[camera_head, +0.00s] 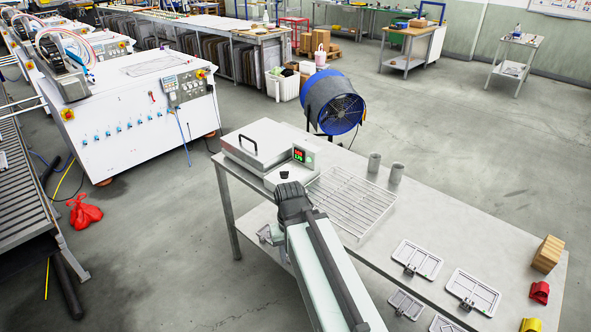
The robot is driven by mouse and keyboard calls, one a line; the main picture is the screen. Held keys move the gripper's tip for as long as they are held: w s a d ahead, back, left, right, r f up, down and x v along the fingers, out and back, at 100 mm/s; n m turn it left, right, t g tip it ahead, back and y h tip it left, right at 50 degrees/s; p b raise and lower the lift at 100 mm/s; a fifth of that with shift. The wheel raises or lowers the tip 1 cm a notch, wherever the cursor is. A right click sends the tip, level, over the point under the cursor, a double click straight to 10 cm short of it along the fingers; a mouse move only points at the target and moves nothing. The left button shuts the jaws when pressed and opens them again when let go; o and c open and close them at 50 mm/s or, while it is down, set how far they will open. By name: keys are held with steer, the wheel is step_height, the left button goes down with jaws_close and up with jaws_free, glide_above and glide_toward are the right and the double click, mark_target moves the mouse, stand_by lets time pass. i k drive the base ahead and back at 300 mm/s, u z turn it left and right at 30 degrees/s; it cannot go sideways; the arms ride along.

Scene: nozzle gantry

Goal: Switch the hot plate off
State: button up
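The hot plate (258,146) is a low pale box with a flat lid and a dark bar handle, at the far left end of the grey worktable. A small dark control box (303,155) with lit red and green digits sits at its right front. A small black knob-like piece (284,173) shows at its front, on a pale surface. My arm reaches up from the bottom of the view, and its dark joint is just in front of that black piece. I cannot make out my gripper's fingers. Whether the arm touches anything is unclear.
On the worktable (455,228) are a slatted rack (350,203), two grey cylinders (374,163), metal frames (417,259), a wooden block (547,254) and red and yellow pieces. A blue fan (333,103) stands behind. A white machine (130,110) stands left; open floor lies between.

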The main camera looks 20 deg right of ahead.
mark_target(283, 175)
steer(key=z, duration=0.2)
steer(key=i, duration=1)
